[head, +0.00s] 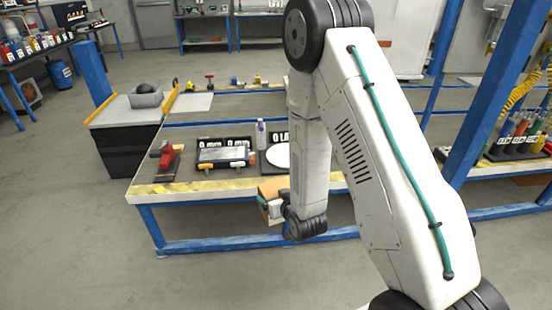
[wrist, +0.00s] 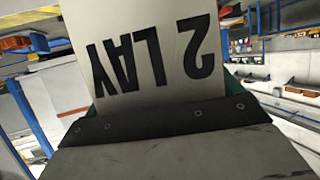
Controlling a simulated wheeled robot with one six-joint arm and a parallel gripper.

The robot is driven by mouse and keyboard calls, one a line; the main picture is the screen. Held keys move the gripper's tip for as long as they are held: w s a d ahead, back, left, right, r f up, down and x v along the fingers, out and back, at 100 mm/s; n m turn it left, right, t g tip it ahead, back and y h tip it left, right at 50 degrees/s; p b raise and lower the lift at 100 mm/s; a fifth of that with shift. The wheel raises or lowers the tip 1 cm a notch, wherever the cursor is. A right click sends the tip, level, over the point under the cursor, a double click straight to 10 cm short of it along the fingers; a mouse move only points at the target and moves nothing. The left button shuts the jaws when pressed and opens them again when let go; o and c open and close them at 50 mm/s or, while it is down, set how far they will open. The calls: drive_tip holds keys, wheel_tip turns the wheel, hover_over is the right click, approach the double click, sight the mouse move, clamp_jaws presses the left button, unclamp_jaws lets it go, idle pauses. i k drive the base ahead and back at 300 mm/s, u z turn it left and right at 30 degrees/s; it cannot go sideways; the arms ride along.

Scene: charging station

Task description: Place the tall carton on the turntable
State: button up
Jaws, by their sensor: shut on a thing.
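My gripper (head: 268,208) is in front of the workbench's near edge and is shut on a carton. The carton (head: 272,186) looks orange-brown in the head view and is partly hidden by my gripper and arm. In the wrist view the held carton (wrist: 150,50) fills the upper middle as a pale face with dark inverted lettering, above the dark edge of my gripper (wrist: 160,122). The turntable (head: 277,156), a white round disc, lies on the bench behind the carton; its right side is hidden by my arm. The carton is apart from it.
The blue-framed bench (head: 180,190) has a yellow-striped front edge. A red tool (head: 167,154), a framed panel (head: 222,155) and a small white bottle (head: 261,135) stand left of the turntable. A blue post (head: 492,95) rises at right. Open floor lies in front.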

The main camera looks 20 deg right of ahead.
sight(285, 154)
drive_tip(key=u, duration=0.8)
drive_tip(key=i, duration=1.55)
drive_tip(key=z, duration=0.9)
